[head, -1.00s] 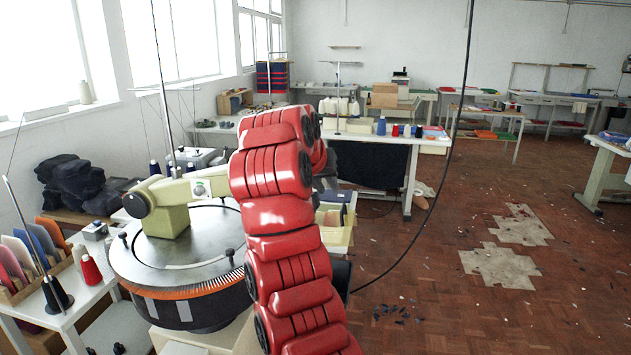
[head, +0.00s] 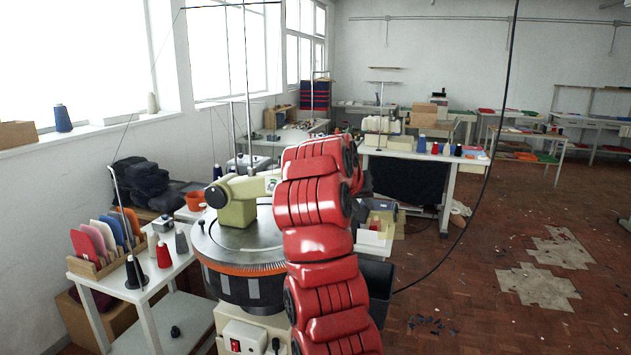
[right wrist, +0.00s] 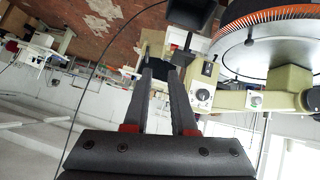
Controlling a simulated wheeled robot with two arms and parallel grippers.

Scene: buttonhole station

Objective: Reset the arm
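My right arm (head: 318,225) is red and rises through the middle of the head view, bent at the top. Its gripper is mostly hidden behind the arm there. In the right wrist view my right gripper (right wrist: 167,66) shows two dark fingers with red parts at their bases. The fingers stand apart with nothing held between them. The round dial machine (head: 238,250) stands left of the arm, and part of it also shows at the upper right of the right wrist view (right wrist: 270,45). My left gripper is in neither view.
A white side table (head: 165,270) with spools and coloured pieces in a wooden rack (head: 100,262) stands at left. A table with thread cones (head: 440,160) stands behind the arm. A dark cable (head: 480,190) hangs at right. The parquet floor (head: 450,270) at right is largely clear.

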